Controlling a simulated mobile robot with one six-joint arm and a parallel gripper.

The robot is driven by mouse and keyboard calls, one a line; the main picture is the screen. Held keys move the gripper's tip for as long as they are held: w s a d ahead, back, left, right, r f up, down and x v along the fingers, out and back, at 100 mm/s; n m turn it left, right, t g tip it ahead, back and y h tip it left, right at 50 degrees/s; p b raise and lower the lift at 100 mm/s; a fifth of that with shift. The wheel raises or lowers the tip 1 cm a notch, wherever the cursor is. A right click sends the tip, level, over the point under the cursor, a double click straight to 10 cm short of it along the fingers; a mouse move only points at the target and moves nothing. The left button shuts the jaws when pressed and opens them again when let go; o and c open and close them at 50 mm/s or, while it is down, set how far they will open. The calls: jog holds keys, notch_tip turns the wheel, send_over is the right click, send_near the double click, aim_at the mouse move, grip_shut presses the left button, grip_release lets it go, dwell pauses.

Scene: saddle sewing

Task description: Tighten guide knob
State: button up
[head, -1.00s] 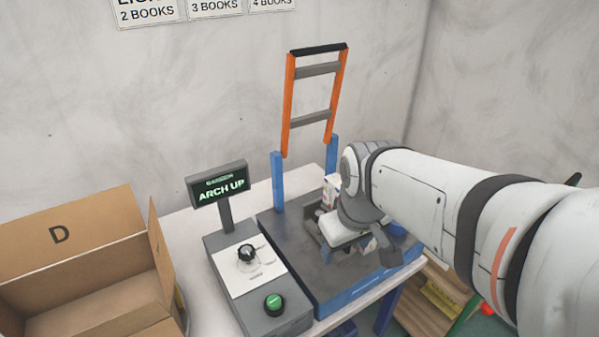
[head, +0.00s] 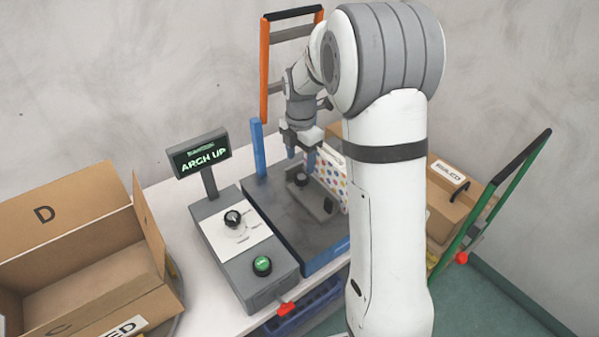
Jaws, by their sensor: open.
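A dark round knob (head: 300,179), which looks like the guide knob, stands on the grey bed of the machine (head: 285,218), beside a light grey guide plate (head: 320,203). My gripper (head: 301,157) points down just above this knob. Its jaws are open and empty, apart from the knob as far as I can see. A white booklet with coloured dots (head: 338,178) is behind the guide, partly hidden by my arm. The orange arch frame (head: 264,75) is raised behind, and the display (head: 199,155) reads "ARCH UP".
The control box has a black dial (head: 232,218) and a green button (head: 262,265). An open cardboard box (head: 60,230) marked D is at left. At right are a box labelled "RULED" (head: 440,200) and a green frame (head: 510,185). A blue bin (head: 305,305) sits below the table.

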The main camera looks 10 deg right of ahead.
aim_at(300, 177)
notch_tip(300, 177, down, 6)
jog(key=shift+f+p, duration=0.25)
jog(key=shift+p, duration=0.2)
jog(key=c, duration=0.9)
jog(key=shift+a, duration=0.2)
jog(key=shift+c, duration=0.4)
jog(key=shift+d, duration=0.1)
jog(key=shift+d+m+b, duration=0.15)
jog(key=shift+m+b, duration=0.15)
jog(key=shift+m, duration=0.2)
jog(key=shift+w+m+b, duration=0.1)
jog(key=shift+m+b, duration=0.9)
jog(key=shift+m, duration=1.4)
